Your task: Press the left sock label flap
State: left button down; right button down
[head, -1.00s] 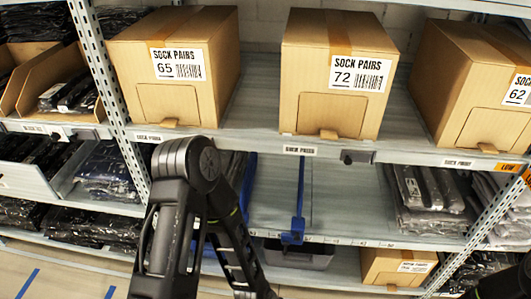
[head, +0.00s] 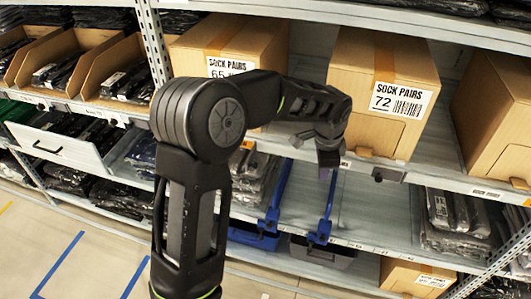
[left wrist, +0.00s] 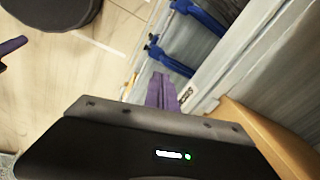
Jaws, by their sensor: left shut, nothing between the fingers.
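A cardboard box labelled SOCK PAIRS 65 (head: 225,45) stands on the upper shelf. My left arm hides its lower front, so its flap cannot be seen in the head view. The box labelled SOCK PAIRS 72 (head: 372,115) stands to its right, with a cut flap and a small tab (head: 363,152) at its lower front. My left gripper (head: 328,168) is shut and empty, pointing down near the shelf edge, left of that tab. In the left wrist view its fingers (left wrist: 162,92) are together, near a shelf label strip, with a cardboard surface (left wrist: 262,135) at right.
A third box (head: 495,115) stands at the right. The shelf's front edge (head: 430,178) runs below the boxes. Blue dividers (head: 325,215) and bagged garments (head: 455,215) are on the shelf below. Open floor shows at lower left.

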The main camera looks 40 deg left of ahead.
pick_arm(q)
jog(key=s+a+r+m+g+y, duration=0.1)
jog(key=s+a+r, duration=0.1)
jog(key=a+r, duration=0.2)
jog(key=s+a+r+m+g+y, duration=0.1)
jog(key=s+a+r+m, duration=0.1)
jog(key=r, duration=0.4)
jog(key=shift+s+a+r+m+g, duration=0.35)
jog(key=shift+s+a, duration=0.4)
jog(key=shift+a, duration=0.3)
jog(key=shift+f, duration=0.2)
jog(key=s+a+f+b, duration=0.1)
jog(key=s+a+f, duration=0.1)
jog(key=a+f, duration=0.4)
jog(key=x, duration=0.3)
jog(key=shift+d, duration=0.25)
jog(key=shift+f, duration=0.15)
